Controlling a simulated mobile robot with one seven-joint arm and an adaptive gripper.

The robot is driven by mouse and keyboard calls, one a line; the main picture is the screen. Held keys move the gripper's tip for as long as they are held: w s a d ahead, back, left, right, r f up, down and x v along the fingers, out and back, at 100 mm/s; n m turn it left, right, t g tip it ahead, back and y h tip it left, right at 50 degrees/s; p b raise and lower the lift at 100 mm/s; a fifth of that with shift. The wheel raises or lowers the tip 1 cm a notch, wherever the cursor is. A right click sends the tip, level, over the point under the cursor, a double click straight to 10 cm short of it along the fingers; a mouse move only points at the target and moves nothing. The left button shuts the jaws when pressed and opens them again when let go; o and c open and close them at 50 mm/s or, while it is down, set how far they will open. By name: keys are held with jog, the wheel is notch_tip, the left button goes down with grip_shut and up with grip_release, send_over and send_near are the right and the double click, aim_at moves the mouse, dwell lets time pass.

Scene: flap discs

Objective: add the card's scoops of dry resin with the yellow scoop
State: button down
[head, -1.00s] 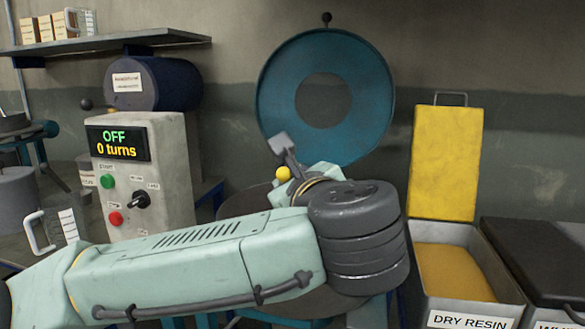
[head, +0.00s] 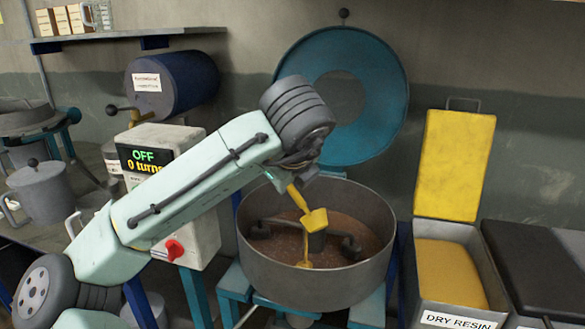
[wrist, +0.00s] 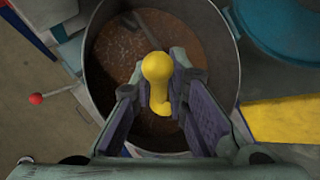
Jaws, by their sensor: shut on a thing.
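My gripper (wrist: 158,88) is shut on the handle of the yellow scoop (head: 314,218), which also shows end-on in the wrist view (wrist: 157,72). The scoop is tilted over the open grey mixing pan (head: 262,270). A thin yellow stream or streak runs below the scoop to a small yellow patch (head: 305,264) on the brown, grainy mix (head: 285,245). The dry resin bin (head: 457,319) stands open at the right, with yellow resin (head: 450,272) in it and its yellow lid (head: 455,165) raised. I cannot make out the card.
The pan's blue lid (head: 390,95) is raised behind it. Dark mixer arms (head: 318,243) sit inside the pan. The control box (head: 205,245) reads OFF, 0 turns. A black-lidded bin (head: 535,265) is right of the resin. A grey lidded pot (head: 45,195) stands left.

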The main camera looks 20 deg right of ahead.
jog(key=w+a+f+n+g+h+p, duration=0.1)
jog(key=w+f+g+p, duration=0.1)
jog(key=w+g, duration=0.8)
jog(key=shift+w+f, duration=0.4)
jog(key=shift+f, duration=0.2)
jog(key=shift+s+a+f, duration=0.1)
dwell(0.6)
